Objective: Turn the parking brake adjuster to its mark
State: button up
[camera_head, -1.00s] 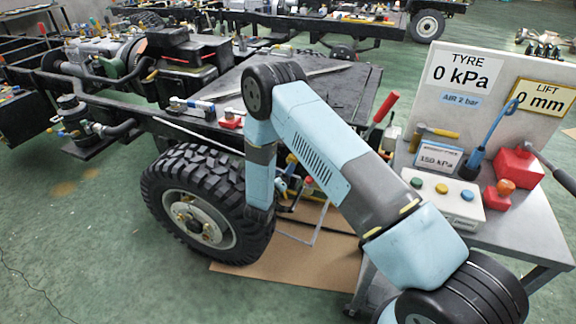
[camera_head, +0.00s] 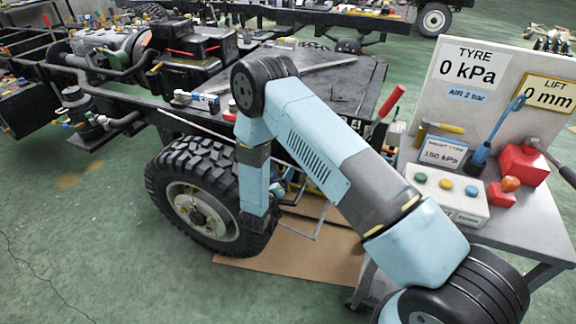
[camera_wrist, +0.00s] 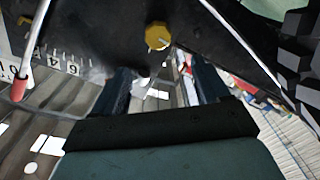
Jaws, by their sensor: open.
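A yellow knob (camera_wrist: 157,36), which looks like the adjuster, sits on a dark plate at the top middle of the wrist view. A pale line shows on its face. White scale marks with the numerals 4 and 6 (camera_wrist: 73,69) lie to its left on the dark surface. My gripper (camera_wrist: 167,80) is open and empty in the wrist view, its two fingers below the knob and apart from it in the picture. In the head view my forearm hangs down in front of the wheel, and I cannot make out my fingers there.
A large tyre (camera_head: 167,170) stands by my arm, under the black chassis frame. A red-tipped lever (camera_wrist: 20,88) is left of the scale. A grey bench (camera_head: 520,235) with a button box (camera_head: 440,199) stands at the right. Open green floor lies at the left.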

jog(key=w+d+m, duration=0.1)
jog(key=w, duration=0.3)
jog(key=w+d+m, duration=0.2)
jog(key=w, duration=0.2)
jog(key=w+d+m, duration=0.2)
jog(key=w, duration=0.2)
jog(key=shift+w+f, duration=0.1)
jog(key=shift+w, duration=0.3)
jog(key=shift+c, duration=0.3)
jog(key=c, duration=1)
